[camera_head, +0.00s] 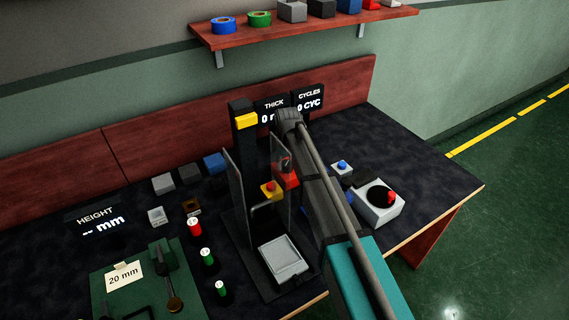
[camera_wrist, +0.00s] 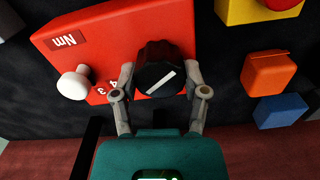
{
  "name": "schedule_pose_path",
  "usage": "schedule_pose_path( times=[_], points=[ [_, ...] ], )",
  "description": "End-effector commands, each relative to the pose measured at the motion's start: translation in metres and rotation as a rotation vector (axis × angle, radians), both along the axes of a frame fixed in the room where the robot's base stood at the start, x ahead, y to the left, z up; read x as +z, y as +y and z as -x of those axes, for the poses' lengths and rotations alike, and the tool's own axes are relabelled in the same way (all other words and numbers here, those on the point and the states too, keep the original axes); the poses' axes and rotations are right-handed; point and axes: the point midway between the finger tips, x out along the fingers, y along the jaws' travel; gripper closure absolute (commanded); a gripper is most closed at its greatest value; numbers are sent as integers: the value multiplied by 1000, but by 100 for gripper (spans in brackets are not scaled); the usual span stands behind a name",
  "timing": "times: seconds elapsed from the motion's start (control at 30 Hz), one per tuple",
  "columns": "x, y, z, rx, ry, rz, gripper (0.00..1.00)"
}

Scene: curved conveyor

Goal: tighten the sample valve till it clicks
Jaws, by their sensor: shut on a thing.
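The black knob (camera_wrist: 162,62) with a white pointer line, which looks like the sample valve, stands on a red box (camera_wrist: 70,35) in the wrist view. The box has an upside-down "Nm" label and printed digits, partly hidden. A white round-ended lever (camera_wrist: 74,83) sticks out at its left. My gripper (camera_wrist: 160,77) is shut on the black knob, one finger on each side. The pointer line slants up to the right. In the head view the red box (camera_head: 287,179) is small, and my arm hides much of the area around it.
A yellow box with a red button (camera_head: 270,188) sits close beside the red box. Upright grey plates (camera_head: 238,190) stand around a grey pad (camera_head: 283,260). A grey box with a black dial (camera_head: 378,205) is at the right. Blocks and spools lie left.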

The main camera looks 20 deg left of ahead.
Motion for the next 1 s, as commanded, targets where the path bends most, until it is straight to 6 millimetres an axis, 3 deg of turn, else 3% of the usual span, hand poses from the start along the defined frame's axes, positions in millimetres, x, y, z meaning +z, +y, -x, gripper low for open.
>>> schedule_pose_path(
  times=[0.3,0.7,0.73,0.9,1.0],
  points=[
    [0,-4,2,-106,3,9,90],
    [0,-5,2,-114,3,8,90],
    [0,-4,2,-114,3,8,40],
    [0,-3,2,-113,3,5,9],
    [0,-2,1,-113,2,4,8]
  ],
)
